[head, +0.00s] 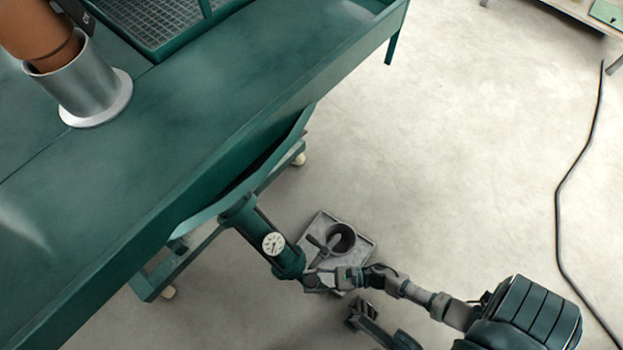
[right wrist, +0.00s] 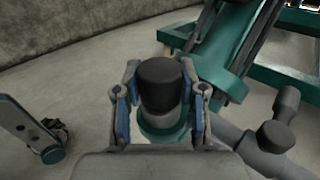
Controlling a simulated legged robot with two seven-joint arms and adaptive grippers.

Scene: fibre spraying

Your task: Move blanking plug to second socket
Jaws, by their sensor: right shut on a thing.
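The blanking plug (right wrist: 158,84) is a dark, blunt cylinder in the right wrist view. The blue-padded fingers of my right gripper (right wrist: 160,100) are shut on it from both sides. A pale green round collar (right wrist: 163,133) shows just below the plug; I cannot tell whether the plug sits in it. In the head view my right gripper (head: 325,279) is at the lower end of a green cylinder with a dial gauge (head: 273,244), and the plug is too small to make out. A dark forked end (head: 358,318), probably my left gripper, hangs lower down; its jaws are unclear.
A grey pipe with stubs (right wrist: 272,138) is close on the right in the wrist view. A large green bench (head: 180,150) fills the left.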

